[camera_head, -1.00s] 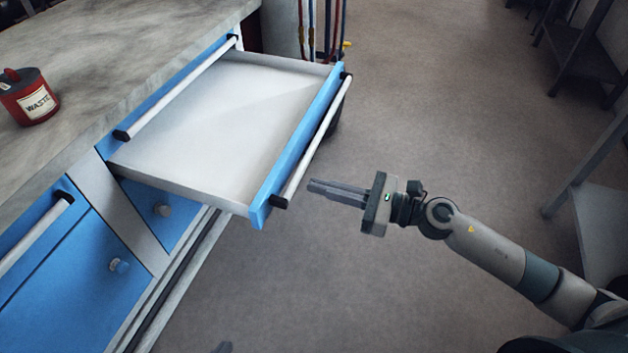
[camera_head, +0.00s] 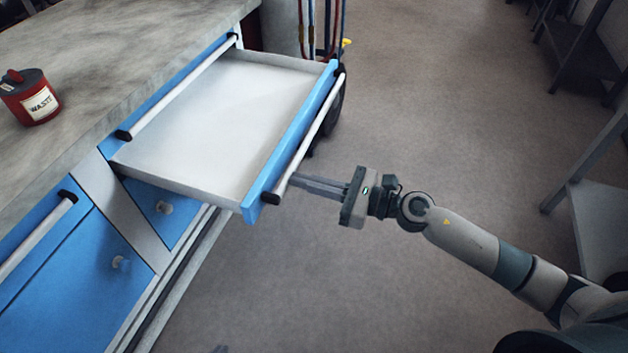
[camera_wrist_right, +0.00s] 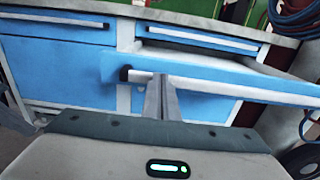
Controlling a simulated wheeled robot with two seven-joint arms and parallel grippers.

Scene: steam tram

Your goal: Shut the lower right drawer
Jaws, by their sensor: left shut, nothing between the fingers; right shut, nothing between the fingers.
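The lower right drawer (camera_head: 215,125) is pulled out, an empty pale tray with a blue front and a white bar handle (camera_head: 312,130). In the right wrist view its blue front (camera_wrist_right: 190,72) fills the middle. My right gripper (camera_head: 294,179) is shut and empty, its fingertips at the handle near the drawer's near corner. In the wrist view the fingertips (camera_wrist_right: 161,80) overlap the bar; exact contact is hard to tell. Only a dark tip of my left gripper (camera_head: 221,349) shows at the bottom edge, shut.
The drawer above is shut, with its own bar handle (camera_head: 180,88). A red waste can (camera_head: 30,98) stands on the worktop (camera_head: 110,55). A blue cupboard door (camera_head: 85,270) is below left. Hoses (camera_head: 325,25) hang beyond the drawer.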

